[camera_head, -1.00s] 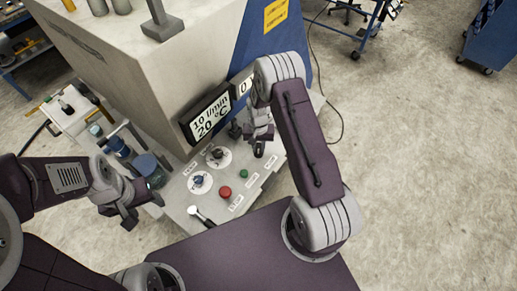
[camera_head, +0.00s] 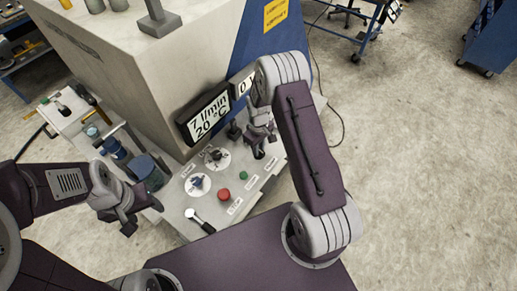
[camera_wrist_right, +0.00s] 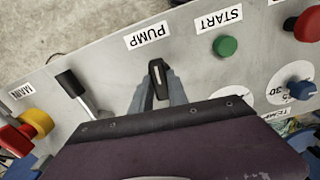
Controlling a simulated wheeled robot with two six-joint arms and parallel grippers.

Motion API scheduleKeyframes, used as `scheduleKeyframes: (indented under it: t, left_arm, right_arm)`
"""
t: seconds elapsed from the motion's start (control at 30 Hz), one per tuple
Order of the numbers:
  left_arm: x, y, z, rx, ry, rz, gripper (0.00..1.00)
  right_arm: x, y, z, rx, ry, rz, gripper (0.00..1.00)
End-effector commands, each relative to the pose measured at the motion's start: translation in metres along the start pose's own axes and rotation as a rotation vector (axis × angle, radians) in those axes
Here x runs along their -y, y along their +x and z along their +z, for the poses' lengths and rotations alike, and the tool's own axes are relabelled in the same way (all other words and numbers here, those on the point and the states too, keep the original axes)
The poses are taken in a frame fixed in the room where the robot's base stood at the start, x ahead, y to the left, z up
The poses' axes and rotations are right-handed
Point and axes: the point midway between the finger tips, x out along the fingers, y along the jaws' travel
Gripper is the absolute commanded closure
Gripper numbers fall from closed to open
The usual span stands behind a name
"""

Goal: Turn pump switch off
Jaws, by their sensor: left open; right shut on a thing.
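The pump switch, a small black lever (camera_wrist_right: 158,76), stands beside the PUMP label (camera_wrist_right: 148,36) on the grey control panel (camera_head: 226,205). My right gripper (camera_wrist_right: 157,92) is shut on this switch, with one finger on each side of it. In the head view my right gripper (camera_head: 262,133) is at the far right part of the panel, just beside the display. The display (camera_head: 207,115) reads 7 l/min and 20 °C. My left gripper (camera_head: 128,218) is open and empty at the panel's left side, clear of the controls.
A green START button (camera_head: 244,175) and a red button (camera_head: 224,194) sit near the switch. A blue knob (camera_wrist_right: 301,90), another black lever (camera_wrist_right: 72,84) and a red-and-yellow main switch (camera_wrist_right: 22,134) are nearby.

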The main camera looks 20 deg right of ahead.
Motion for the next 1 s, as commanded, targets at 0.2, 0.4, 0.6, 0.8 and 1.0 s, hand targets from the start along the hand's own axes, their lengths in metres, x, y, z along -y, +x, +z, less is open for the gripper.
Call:
scheduleKeyframes:
  t: [0.2, 0.4, 0.6, 0.8, 1.0]
  left_arm:
    - [0.0001, 0.0026, 0.0003, 0.000, 0.000, 0.000, 0.41]
    - [0.0001, 0.0032, 0.0003, 0.000, 0.000, 0.000, 0.41]
    - [0.0001, 0.0033, 0.0004, 0.000, 0.000, 0.000, 0.41]
    - [0.0001, 0.0032, 0.0004, 0.000, 0.000, 0.000, 0.41]
    - [0.0001, 0.0033, 0.0003, 0.000, 0.000, 0.000, 0.41]
  right_arm:
    - [-0.0005, -0.0004, -0.0012, -0.004, -0.085, 0.002, 1.00]
    - [-0.0006, -0.0007, -0.0014, -0.004, -0.120, 0.002, 1.00]
    - [-0.0006, -0.0009, -0.0015, -0.004, -0.130, 0.003, 1.00]
    - [-0.0006, -0.0009, -0.0015, -0.004, -0.130, 0.003, 1.00]
    - [-0.0004, -0.0007, -0.0011, -0.003, -0.129, 0.002, 0.58]
